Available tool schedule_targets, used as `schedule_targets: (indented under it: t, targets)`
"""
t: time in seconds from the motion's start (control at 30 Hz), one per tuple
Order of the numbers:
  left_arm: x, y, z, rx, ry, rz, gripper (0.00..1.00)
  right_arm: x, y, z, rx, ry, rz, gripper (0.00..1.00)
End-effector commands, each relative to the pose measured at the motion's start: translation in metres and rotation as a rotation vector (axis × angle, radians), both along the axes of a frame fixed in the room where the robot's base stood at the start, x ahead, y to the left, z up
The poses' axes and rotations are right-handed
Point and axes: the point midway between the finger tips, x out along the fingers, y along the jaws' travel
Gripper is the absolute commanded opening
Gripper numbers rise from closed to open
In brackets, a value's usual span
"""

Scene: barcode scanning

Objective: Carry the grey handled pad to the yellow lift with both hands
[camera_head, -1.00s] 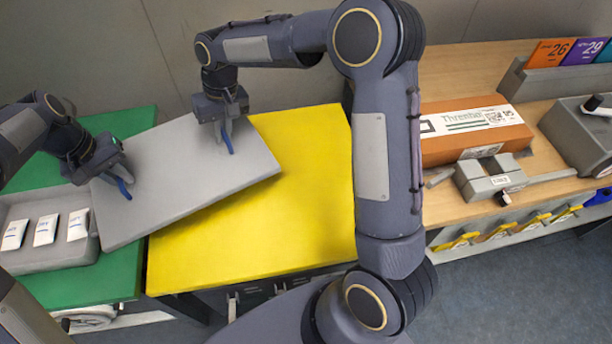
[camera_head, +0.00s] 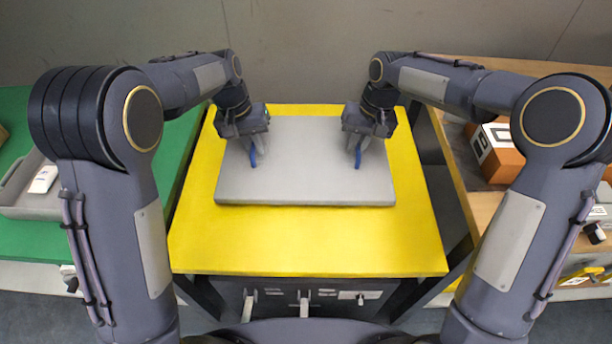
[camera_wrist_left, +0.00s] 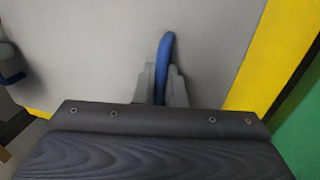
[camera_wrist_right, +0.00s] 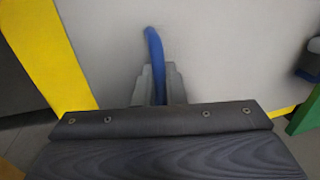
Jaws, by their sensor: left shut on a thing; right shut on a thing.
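The grey handled pad (camera_head: 300,180) is a flat slab over the middle and back of the yellow lift (camera_head: 310,240). I cannot tell whether it touches the yellow top or hangs just above it. My left gripper (camera_head: 251,148) is shut on the pad's left blue handle (camera_wrist_left: 165,55). My right gripper (camera_head: 359,150) is shut on the right blue handle (camera_wrist_right: 154,50). The pad looks level in the head view. The gripped parts of the handles are hidden between the fingers.
A green table (camera_head: 60,238) with a grey tray (camera_head: 18,200) stands at the left. A wooden table (camera_head: 460,160) with an orange box (camera_head: 497,158) stands at the right. Bare yellow surface shows in front of the pad. Gaps separate the lift from both tables.

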Motion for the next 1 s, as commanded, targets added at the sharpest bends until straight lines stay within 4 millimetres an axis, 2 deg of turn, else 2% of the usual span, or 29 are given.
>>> schedule_targets:
  t: [0.27, 0.47, 1.0]
  targets:
    - [0.0, 0.001, 0.001, 0.002, -0.001, 0.001, 0.0, 0.0, -0.001, 0.001, -0.002, -0.001, -0.002, 0.0]
    - [0.0, 0.001, -0.006, 0.002, -0.001, 0.001, 0.0, 0.0, -0.001, -0.006, -0.002, -0.001, -0.002, 0.0]
    - [0.0, 0.001, -0.048, 0.002, -0.001, 0.001, 0.0, 0.0, -0.001, -0.048, -0.002, -0.001, -0.002, 0.0]
